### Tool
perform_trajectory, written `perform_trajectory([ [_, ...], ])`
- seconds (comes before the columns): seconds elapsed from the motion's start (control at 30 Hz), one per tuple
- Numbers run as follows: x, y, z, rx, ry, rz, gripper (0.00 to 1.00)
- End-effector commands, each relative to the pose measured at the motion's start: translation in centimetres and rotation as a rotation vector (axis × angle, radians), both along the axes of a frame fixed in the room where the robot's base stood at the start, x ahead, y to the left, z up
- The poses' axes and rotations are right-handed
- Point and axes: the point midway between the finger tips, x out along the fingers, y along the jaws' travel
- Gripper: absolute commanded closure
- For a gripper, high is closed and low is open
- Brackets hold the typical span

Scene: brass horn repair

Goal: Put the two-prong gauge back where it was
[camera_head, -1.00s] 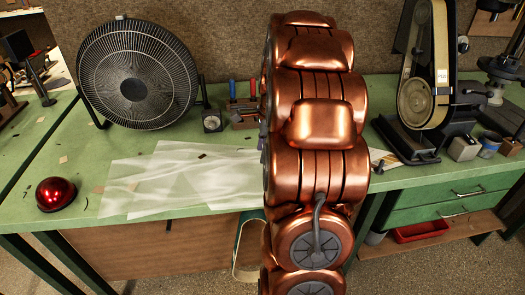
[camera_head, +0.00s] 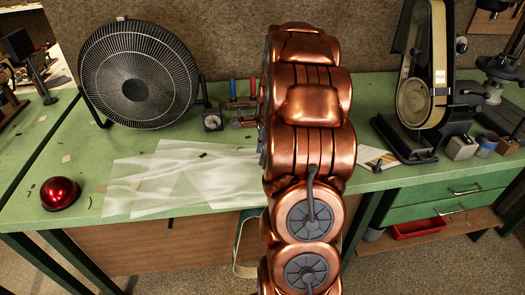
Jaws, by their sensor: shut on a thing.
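I cannot make out the two-prong gauge in the head view. My copper-coloured arm stands across the middle of the picture and hides what is behind it. A small dark block with a round dial (camera_head: 212,121) stands left of the rack.
A black fan (camera_head: 140,75) stands at the back left. Translucent sheets (camera_head: 180,180) lie on the bench's middle, and a red dome (camera_head: 60,193) sits at left. A belt sander (camera_head: 425,80) stands right of the arm, with small blocks and a blue cup (camera_head: 487,144) beyond it.

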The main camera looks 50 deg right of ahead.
Motion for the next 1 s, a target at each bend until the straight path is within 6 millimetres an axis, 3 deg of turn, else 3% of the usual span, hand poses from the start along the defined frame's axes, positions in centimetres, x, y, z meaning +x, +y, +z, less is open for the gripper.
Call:
perform_trajectory([
  [0.3, 0.03, -0.04, -0.27, -0.001, -0.002, 0.000, 0.89],
  [0.33, 0.03, -0.04, -0.24, -0.001, -0.002, 0.000, 0.49],
  [0.57, 0.04, -0.04, -0.19, -0.002, -0.002, 0.000, 0.26],
  [1.0, 0.06, -0.24, 0.66, -0.004, -0.006, -0.001, 0.26],
])
